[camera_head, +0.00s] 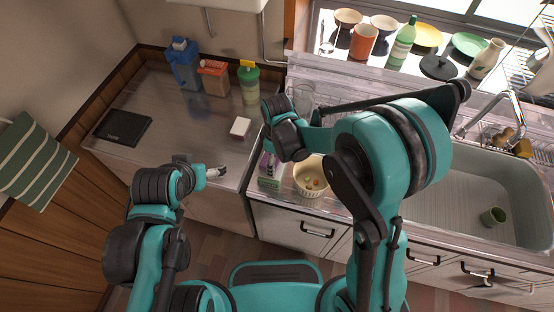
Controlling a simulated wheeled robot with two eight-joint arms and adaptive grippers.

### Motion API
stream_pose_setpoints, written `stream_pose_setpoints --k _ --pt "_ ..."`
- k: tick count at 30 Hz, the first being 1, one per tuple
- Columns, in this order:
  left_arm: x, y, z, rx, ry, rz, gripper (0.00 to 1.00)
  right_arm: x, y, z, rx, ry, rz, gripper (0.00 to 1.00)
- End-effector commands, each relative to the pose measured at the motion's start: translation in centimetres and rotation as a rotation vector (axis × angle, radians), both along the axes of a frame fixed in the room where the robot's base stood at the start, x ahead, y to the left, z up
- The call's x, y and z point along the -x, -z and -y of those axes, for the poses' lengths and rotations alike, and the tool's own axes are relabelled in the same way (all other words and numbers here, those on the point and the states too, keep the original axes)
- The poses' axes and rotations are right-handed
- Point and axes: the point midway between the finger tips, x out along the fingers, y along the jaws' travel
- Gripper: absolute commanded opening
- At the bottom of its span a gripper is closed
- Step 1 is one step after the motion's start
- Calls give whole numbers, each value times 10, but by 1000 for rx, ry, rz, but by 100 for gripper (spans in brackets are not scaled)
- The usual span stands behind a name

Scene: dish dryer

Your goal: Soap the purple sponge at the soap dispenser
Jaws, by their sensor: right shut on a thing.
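My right gripper (268,147) points down near the counter's front edge, left of the sink, largely hidden by its own wrist. It is shut on the purple sponge (266,160), of which only a small purple part shows. The sponge is just above or against a small green and pink item (271,178); I cannot tell whether they touch. A green bottle with a yellow top (249,84) stands upright at the back of the counter and looks like the soap dispenser. My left gripper (217,173) is empty near the counter's front edge; its finger opening is unclear.
A white block (240,127) lies on the steel counter (175,120). A blue container (184,64) and an orange box (213,77) stand behind. A black pad (122,127) lies left. A cream bowl (309,176) stands right of my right gripper, before the sink (450,200).

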Motion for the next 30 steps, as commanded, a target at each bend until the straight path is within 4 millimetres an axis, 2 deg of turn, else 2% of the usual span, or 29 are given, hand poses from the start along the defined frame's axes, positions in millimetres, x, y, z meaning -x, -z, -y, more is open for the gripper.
stream_pose_setpoints --k 30 --pt "0 11 0 0 0 0 82 0 13 0 0 0 0 47"
